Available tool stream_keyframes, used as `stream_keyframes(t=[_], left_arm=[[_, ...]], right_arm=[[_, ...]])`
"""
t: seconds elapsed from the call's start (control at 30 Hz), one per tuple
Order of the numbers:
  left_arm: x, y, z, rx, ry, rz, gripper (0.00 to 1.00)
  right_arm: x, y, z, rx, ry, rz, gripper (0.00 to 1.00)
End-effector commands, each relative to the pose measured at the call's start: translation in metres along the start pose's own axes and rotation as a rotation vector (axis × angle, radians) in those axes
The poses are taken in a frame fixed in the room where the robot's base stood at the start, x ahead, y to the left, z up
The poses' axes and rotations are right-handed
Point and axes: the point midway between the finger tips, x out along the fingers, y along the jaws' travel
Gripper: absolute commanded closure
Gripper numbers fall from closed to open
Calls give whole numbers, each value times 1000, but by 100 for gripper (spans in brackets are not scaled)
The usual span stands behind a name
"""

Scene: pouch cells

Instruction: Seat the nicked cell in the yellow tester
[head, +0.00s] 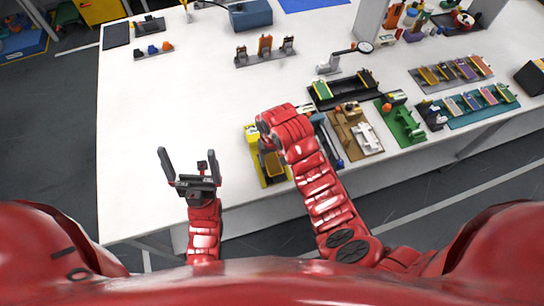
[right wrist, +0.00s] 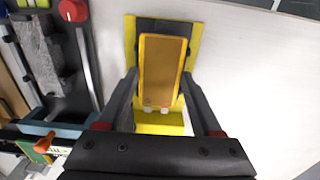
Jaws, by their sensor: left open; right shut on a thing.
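The yellow tester (head: 252,133) stands near the front edge of the white table, partly hidden by my right arm in the head view. It also shows in the right wrist view (right wrist: 161,122). An amber-orange cell (right wrist: 162,72) is between the fingers of my right gripper (right wrist: 160,80), which is shut on it. The cell lies over the tester's dark bed, lined up with it; I cannot tell whether it touches the bed. No nick is clear at this size. My left gripper (head: 187,160) is open and empty above the table's front left.
Right of the tester stand a tan fixture (head: 346,116) and a green fixture (head: 407,130). Behind them is a dark tray (head: 346,95) with cells and a magnifier lamp (head: 328,67). More cell racks (head: 484,117) stand at the right.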

Motion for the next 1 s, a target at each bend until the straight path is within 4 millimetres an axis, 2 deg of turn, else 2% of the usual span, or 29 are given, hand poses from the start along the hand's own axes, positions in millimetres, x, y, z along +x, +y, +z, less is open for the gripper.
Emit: stream_keyframes(t=[0.1,0.4,0.43,0.6,0.87,1.0], left_arm=[[-7,0,1,0,0,0,0],[-7,0,1,0,0,0,0],[-7,0,1,0,0,0,0],[-7,0,1,0,0,0,0],[-6,0,1,0,0,0,0],[-3,0,1,0,0,0,0]], right_arm=[[8,0,0,0,0,0,82],[9,0,0,-1,1,-1,82],[9,0,0,-1,1,-1,30],[9,0,0,-1,0,-1,0],[8,-1,0,-1,0,-1,0],[1,-1,-1,-1,2,-1,0]])
